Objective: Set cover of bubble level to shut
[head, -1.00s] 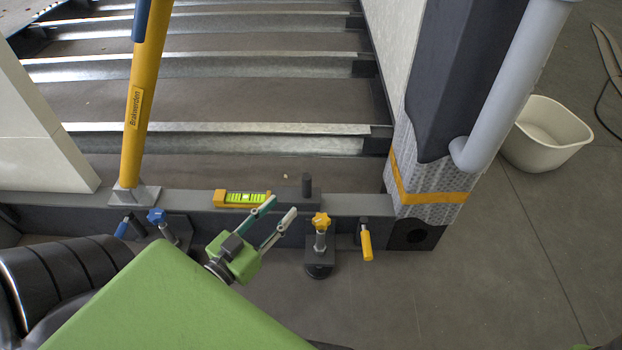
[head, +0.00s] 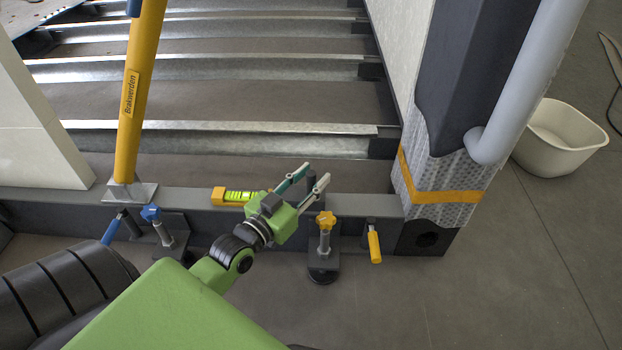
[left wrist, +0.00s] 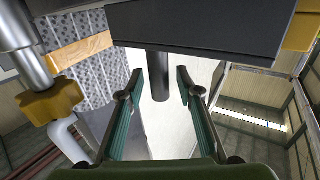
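The bubble level (head: 218,196) is yellow with a bright green vial that shows uncovered from above. It lies on top of the dark grey beam, and my left gripper hides its right end in the head view. A dark upright post (head: 312,186) stands on the beam to the right of the level; I cannot tell if it belongs to the cover. My left gripper (head: 315,173) is open, its fingertips close to this post. In the left wrist view the post (left wrist: 159,78) shows between the two spread fingers, with a gap on each side. My right gripper is out of view.
A yellow-knobbed clamp (head: 325,222) and a yellow handle (head: 374,246) are right of my left gripper. A blue-knobbed clamp (head: 151,214) and a yellow pole (head: 130,125) are to the left. A wrapped dark column (head: 437,185) stands at the beam's right end.

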